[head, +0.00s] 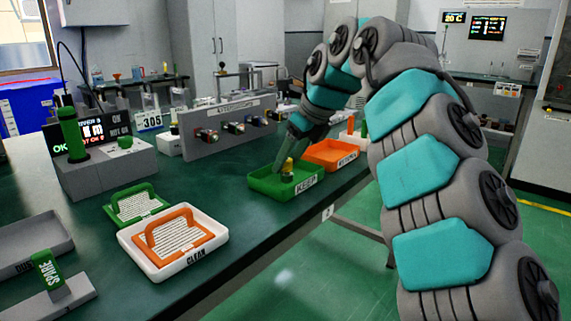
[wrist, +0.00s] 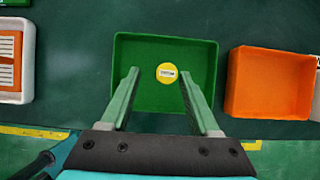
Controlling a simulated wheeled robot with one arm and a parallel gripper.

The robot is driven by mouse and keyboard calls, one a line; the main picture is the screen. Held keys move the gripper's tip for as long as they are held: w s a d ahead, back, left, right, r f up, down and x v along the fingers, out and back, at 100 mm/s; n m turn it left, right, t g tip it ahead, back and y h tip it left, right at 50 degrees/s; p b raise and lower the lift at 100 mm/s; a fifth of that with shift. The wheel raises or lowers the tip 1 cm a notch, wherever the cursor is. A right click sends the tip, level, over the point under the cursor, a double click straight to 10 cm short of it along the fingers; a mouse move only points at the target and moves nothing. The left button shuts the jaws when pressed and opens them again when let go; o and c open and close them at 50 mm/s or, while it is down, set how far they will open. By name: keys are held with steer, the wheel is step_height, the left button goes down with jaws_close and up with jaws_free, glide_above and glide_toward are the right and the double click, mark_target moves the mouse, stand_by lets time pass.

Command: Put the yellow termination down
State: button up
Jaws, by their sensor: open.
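The yellow termination (head: 288,166) stands in the green KEEP tray (head: 270,185), near its middle. My gripper (wrist: 159,74) is open, with one finger on each side of the termination and a clear gap to both. In the head view my gripper (head: 290,150) comes down over the tray from above. The contact of the termination with the tray floor is hard to see there.
An orange tray (head: 333,153) stands just right of the green tray, also in the wrist view (wrist: 268,85). A white CLEAN tray (head: 160,268) with an orange-framed piece lies to the left. A grey panel with several connectors (head: 222,128) stands behind. The bench's front edge is close.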

steer(key=p+v, duration=0.3)
steer(key=v, duration=0.6)
steer(key=shift+r, duration=0.25)
steer(key=shift+s, duration=0.1)
